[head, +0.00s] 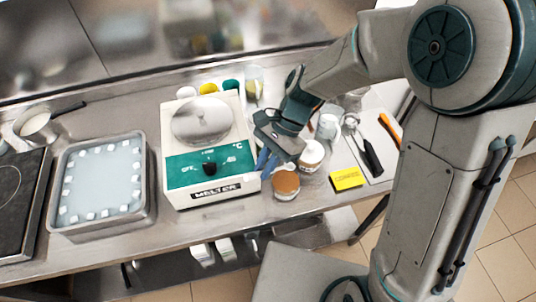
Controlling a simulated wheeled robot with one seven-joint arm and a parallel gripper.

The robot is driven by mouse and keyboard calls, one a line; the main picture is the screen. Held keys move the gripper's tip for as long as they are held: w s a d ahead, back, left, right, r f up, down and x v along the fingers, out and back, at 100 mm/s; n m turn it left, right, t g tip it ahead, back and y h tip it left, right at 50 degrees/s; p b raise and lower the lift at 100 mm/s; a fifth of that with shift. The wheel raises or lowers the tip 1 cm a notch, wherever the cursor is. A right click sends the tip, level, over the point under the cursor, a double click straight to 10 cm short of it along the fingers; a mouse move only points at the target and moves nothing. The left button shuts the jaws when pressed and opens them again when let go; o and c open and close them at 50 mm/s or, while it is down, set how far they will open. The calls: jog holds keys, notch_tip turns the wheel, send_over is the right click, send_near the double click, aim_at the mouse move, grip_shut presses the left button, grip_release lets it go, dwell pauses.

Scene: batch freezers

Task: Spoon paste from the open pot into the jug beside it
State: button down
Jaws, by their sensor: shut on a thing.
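A round pot (286,186) with an orange-brown top stands near the front edge of the counter, right of the melter. I cannot tell whether the brown is paste or a lid. A white-topped jar-like vessel (312,151) stands close behind it to the right. A pale cup-like vessel (328,126) is further back. I cannot tell which of these is the jug. My gripper (266,162) points down between the melter's right side and the brown-topped pot, behind and left of that pot. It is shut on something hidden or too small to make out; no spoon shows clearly.
The white and green melter (210,165) stands close on the left. Further left are a metal tray (148,205) with white cubes, a saucepan (36,125) and a dark hob (20,200). A yellow label (346,178) and dark-handled tool (369,156) lie right. Small coloured containers line the back.

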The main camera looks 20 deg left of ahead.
jog(key=shift+s+f+b, duration=0.1)
jog(key=shift+f+b, duration=1.25)
jog(key=shift+f, duration=0.65)
jog(key=shift+w+d+f+t+h+b, duration=0.2)
jog(key=shift+w+f+t+h+b, duration=0.1)
jog(key=shift+w+f+t+b, duration=0.25)
jog(key=shift+s+r+p, duration=0.25)
jog(key=shift+r+p, duration=0.25)
jog(key=shift+p, duration=0.15)
jog(key=shift+s+a+r, duration=0.15)
jog(key=shift+s+a+r+t+h+p, duration=0.1)
jog(key=shift+s+a+t+h+p, duration=0.15)
jog(key=shift+s+t+h+p, duration=0.25)
jog(key=shift+s+a+t+h+p, duration=0.15)
jog(key=shift+s+a+t+h, duration=0.1)
jog(key=shift+t, duration=0.4)
jog(key=shift+s+a+t+h, duration=0.1)
jog(key=shift+s+t+h, duration=0.15)
jog(key=shift+t, duration=0.15)
